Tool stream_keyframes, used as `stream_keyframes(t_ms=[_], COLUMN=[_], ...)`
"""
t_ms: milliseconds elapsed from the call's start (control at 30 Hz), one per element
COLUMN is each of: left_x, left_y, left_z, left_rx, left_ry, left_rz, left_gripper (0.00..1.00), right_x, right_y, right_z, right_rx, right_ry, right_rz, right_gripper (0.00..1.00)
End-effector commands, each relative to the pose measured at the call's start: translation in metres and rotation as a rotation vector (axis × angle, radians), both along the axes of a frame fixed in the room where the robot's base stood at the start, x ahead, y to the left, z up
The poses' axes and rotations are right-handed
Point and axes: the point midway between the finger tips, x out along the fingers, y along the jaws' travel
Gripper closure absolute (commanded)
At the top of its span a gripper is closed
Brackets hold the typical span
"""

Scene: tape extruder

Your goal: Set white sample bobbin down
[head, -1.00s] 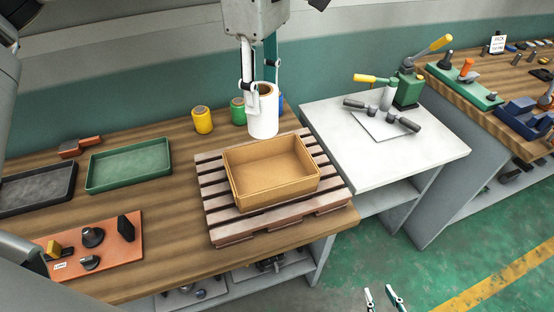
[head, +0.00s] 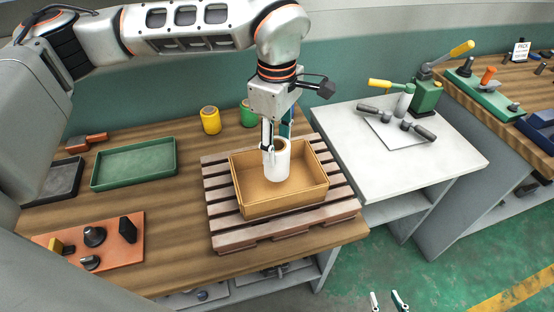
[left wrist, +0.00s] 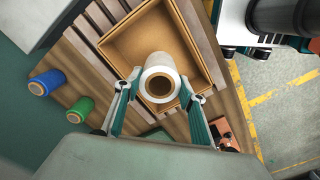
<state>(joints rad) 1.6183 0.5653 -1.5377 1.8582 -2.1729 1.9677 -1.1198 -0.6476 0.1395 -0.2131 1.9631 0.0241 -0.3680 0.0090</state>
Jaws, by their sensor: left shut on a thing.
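The white sample bobbin (head: 277,168) is upright, with its lower part within the outline of the open tan box (head: 246,200). I cannot tell whether it touches the box floor. My left gripper (head: 276,147) is shut on the bobbin's upper part, pointing down. In the left wrist view the bobbin (left wrist: 158,61) shows end-on, its brown core open, between the two fingers (left wrist: 160,92), with the box (left wrist: 112,44) behind it. My right gripper (head: 387,300) is at the bottom edge of the head view, its fingertips apart and empty.
The box stands on a slatted pallet (head: 222,213) on the wooden bench. Yellow (head: 210,121) and green (head: 247,115) spools stand behind; a blue spool (left wrist: 47,82) shows in the left wrist view. A green tray (head: 134,164) lies left, a white table (head: 440,155) right.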

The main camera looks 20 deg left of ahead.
Motion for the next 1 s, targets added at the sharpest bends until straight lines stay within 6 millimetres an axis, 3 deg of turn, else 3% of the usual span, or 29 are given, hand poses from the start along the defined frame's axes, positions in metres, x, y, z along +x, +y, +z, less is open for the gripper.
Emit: stream_keyframes(t_ms=[233, 500, 867, 900, 933, 1000], left_x=[0.0, 0.0, 0.0, 0.0, 0.0, 0.0], left_y=[0.0, 0.0, 0.0, 0.0, 0.0, 0.0], left_z=[-0.016, -0.05, -0.054, -0.054, -0.054, -0.053], left_rx=[0.0, -0.001, 0.0, 0.0, 0.0, 0.0], left_ry=[0.0, 0.0, -0.001, -0.001, -0.001, -0.001], left_rz=[-0.001, -0.001, -0.001, -0.001, -0.001, -0.001], left_gripper=[0.95, 0.95, 0.95, 0.55, 0.47, 0.44], right_x=[0.001, 0.0, -0.002, -0.002, -0.002, -0.002], right_y=[0.0, 0.0, -0.001, -0.001, -0.001, -0.001], right_z=[0.003, 0.0, -0.005, -0.005, -0.004, -0.004], right_rx=[0.001, 0.0, -0.002, -0.002, -0.002, -0.002], right_ry=[-0.005, -0.001, 0.006, 0.006, 0.006, 0.006], right_rz=[0.0, -0.001, -0.001, -0.001, -0.001, -0.001], right_gripper=[0.68, 0.68, 0.68, 0.68, 0.68, 0.68])
